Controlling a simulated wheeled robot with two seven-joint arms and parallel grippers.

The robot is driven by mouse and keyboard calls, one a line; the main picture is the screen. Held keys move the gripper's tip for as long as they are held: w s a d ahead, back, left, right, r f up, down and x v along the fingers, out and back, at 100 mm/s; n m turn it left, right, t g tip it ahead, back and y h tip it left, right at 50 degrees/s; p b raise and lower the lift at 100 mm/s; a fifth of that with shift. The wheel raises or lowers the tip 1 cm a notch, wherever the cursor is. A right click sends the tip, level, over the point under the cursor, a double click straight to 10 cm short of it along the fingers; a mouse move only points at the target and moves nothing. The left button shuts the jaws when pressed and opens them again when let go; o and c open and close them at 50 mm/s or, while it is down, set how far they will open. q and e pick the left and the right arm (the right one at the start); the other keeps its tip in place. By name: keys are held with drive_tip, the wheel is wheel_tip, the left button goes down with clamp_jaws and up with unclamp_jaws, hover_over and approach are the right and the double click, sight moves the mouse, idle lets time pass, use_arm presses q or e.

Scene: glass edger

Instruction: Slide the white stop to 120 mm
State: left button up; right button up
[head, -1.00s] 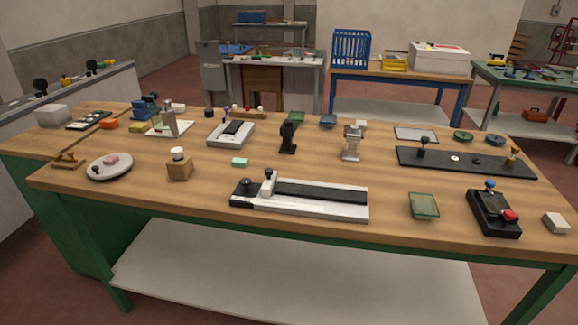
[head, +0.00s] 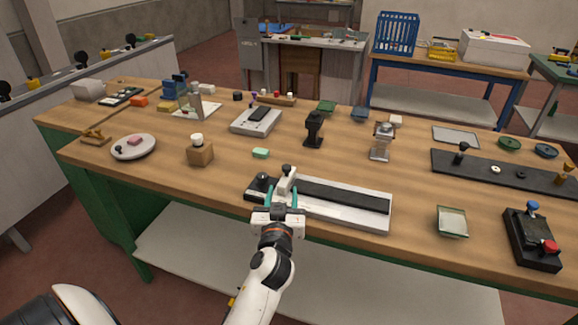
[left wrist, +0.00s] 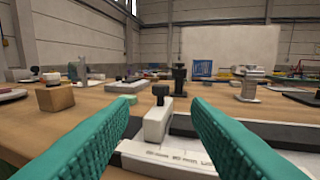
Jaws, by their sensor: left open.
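The white stop (head: 287,181) with its dark knob sits near the left end of the long white slide base (head: 340,211), which has a black strip. It also shows in the left wrist view (left wrist: 156,122), centred between my fingers. My left gripper (head: 283,198) is open, its teal fingertips on either side of the stop at its front. In the left wrist view the fingers (left wrist: 158,112) are spread wide, apart from the stop. Scale markings show on the base's near face there, too blurred to read fully. My right gripper is not in view.
A round black knob (head: 263,180) stands at the base's left end. A green block (head: 261,153) lies behind it. A wooden block (head: 200,155) stands to the left, a green glass piece (head: 452,222) to the right.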

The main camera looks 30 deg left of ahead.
sight(286, 170)
use_arm(q)
drive_tip(key=p+x, duration=0.1)
drive_tip(key=x, duration=0.9)
drive_tip(key=shift+w+f+p, duration=0.1)
drive_tip(key=shift+w+p, duration=0.2)
drive_tip(key=shift+p, duration=0.1)
drive_tip(key=shift+w+a, duration=0.25)
drive_tip(key=shift+w, duration=0.15)
clamp_jaws()
